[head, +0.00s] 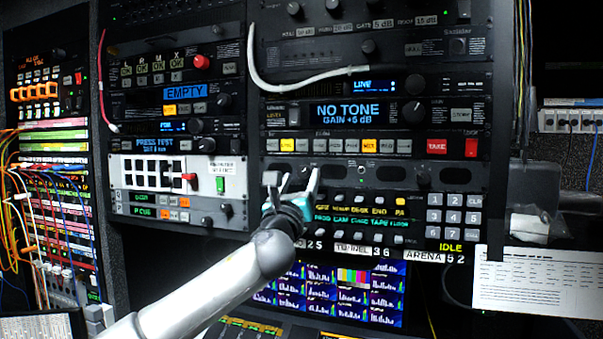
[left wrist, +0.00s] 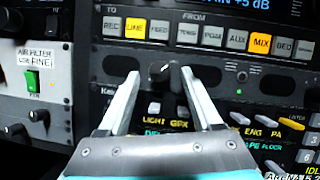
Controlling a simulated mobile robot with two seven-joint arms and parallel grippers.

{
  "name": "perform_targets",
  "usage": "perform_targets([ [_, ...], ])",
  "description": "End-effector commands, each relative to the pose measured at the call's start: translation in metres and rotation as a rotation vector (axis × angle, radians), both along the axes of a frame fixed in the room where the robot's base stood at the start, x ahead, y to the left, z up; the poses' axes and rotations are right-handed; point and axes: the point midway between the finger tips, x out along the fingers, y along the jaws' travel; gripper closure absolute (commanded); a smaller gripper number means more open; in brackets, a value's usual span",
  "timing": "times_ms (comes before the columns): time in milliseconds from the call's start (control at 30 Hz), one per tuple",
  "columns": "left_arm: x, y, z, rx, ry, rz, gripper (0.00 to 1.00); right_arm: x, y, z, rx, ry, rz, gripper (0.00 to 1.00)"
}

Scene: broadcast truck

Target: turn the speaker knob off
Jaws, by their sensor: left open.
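My left gripper (head: 291,180) is open in front of the lower black panel (head: 345,176) in the head view. In the left wrist view its two metal fingers (left wrist: 161,74) stand on either side of a small black knob (left wrist: 173,80) with a white mark. The knob is between the fingertips, nearer the right one; I cannot tell whether either finger touches it. In the head view the gripper covers the knob's place. I see no readable speaker label on it. My right gripper is not in view.
A row of lit buttons (left wrist: 145,27) runs just above the knob. A green rocker switch (left wrist: 33,80) sits on the white panel to the left. Several keys (left wrist: 262,119) lie below right. A white cable (head: 300,84) hangs across the upper rack.

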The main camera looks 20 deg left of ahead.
Motion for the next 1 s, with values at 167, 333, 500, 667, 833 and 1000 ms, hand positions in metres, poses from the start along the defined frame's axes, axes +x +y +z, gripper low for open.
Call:
perform_targets([
  [167,0.011,0.001,0.005,-0.001,0.001,-0.001,0.34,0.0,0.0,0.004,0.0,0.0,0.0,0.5],
  [333,0.014,0.001,0.005,-0.001,0.001,-0.001,0.34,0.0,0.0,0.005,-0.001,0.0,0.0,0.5],
  [500,0.014,0.001,0.005,-0.001,0.001,-0.001,0.34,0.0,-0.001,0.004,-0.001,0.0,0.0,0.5],
  [667,0.014,0.001,0.005,-0.001,0.001,-0.001,0.44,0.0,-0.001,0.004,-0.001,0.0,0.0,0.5],
  [833,0.014,0.001,0.005,-0.001,0.001,-0.001,0.63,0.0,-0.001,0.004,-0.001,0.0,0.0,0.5],
  [1000,0.014,0.001,0.005,-0.001,0.001,-0.001,0.82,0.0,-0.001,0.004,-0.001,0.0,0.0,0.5],
])
